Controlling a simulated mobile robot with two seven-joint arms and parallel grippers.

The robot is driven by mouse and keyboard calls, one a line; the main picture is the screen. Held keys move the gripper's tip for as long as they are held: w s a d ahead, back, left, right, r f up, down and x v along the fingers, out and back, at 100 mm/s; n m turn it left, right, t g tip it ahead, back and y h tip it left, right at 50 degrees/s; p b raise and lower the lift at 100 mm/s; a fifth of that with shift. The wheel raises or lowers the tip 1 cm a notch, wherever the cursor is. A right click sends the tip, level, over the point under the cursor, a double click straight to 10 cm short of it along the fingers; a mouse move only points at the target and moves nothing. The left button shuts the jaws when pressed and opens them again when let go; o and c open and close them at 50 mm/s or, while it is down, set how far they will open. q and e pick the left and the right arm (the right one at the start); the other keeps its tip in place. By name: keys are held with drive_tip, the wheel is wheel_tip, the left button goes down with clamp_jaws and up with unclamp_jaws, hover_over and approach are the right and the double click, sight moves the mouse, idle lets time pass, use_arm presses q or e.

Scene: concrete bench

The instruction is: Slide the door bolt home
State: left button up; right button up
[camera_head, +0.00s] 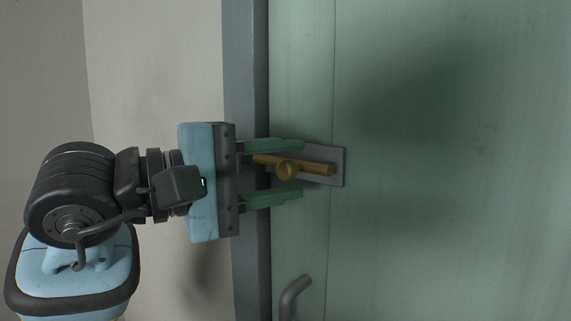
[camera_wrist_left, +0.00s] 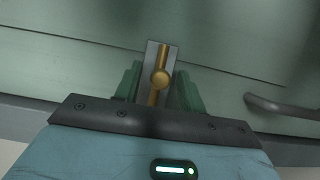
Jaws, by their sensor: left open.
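The brass door bolt (camera_head: 319,168) lies horizontally on a grey backplate (camera_head: 338,167) fixed to the green door. A round brass knob (camera_head: 287,171) stands out from it. My left gripper (camera_head: 302,169) is open, with one green finger above the bolt and one below it, around the knob. In the left wrist view the bolt (camera_wrist_left: 163,55) and knob (camera_wrist_left: 160,77) show between the two fingers (camera_wrist_left: 158,80), with space on both sides. The bolt's end toward the frame is partly hidden by my gripper. My right gripper is not in view.
The green door (camera_head: 440,200) fills the right side. A grey door frame post (camera_head: 248,60) stands left of it, then a pale wall (camera_head: 150,70). A grey door handle (camera_head: 292,295) sticks out below the bolt, and also shows in the left wrist view (camera_wrist_left: 285,107).

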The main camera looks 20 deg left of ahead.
sight(278, 163)
use_arm(q)
drive_tip(key=shift+w+d, duration=0.3)
drive_tip(key=shift+w, duration=0.05)
clamp_jaws()
drive_tip(key=a, duration=0.2)
drive_tip(key=w+a, duration=0.1)
drive_tip(key=a, duration=0.1)
drive_tip(key=shift+w+b, duration=0.2)
drive_tip(key=shift+b, duration=0.1)
unclamp_jaws()
drive_tip(key=shift+d, duration=0.1)
drive_tip(key=shift+s, duration=0.1)
